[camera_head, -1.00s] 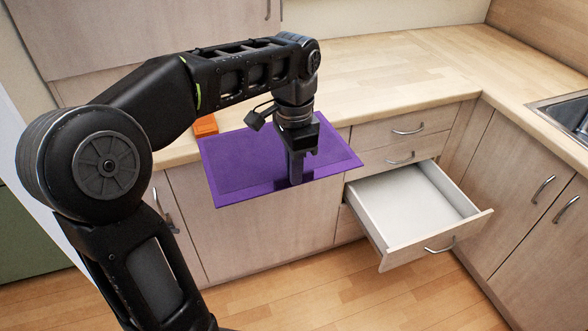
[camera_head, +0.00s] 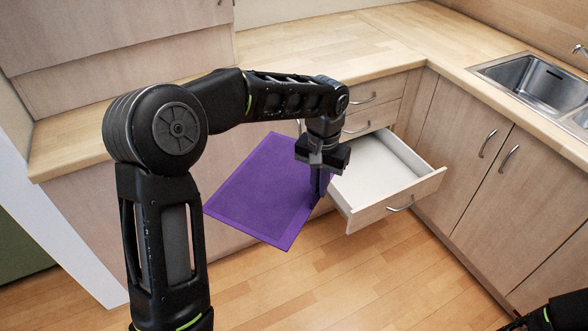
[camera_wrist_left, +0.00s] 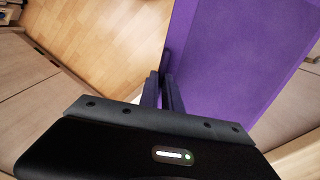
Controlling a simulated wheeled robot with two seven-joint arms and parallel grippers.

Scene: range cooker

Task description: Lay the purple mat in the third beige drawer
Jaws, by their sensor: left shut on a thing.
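The purple mat (camera_head: 262,192) is flat and stiff. It hangs in the air in front of the cabinet, left of the open drawer, tilted in the head view. My left gripper (camera_head: 318,190) is shut on the mat's right edge. In the left wrist view the mat (camera_wrist_left: 225,60) spreads to the right of my left gripper's fingers (camera_wrist_left: 163,85). The third beige drawer (camera_head: 400,203) is pulled out, and its white inside looks empty; my left gripper hides part of its left side. At the lower right of the head view, only a dark piece of my right arm shows, without its gripper.
Two closed drawers (camera_head: 371,97) sit above the open one, under the wooden worktop (camera_head: 330,45). Cabinet doors with handles (camera_head: 488,145) stand close on the right, below a steel sink (camera_head: 535,78). The wooden floor (camera_head: 330,275) is clear.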

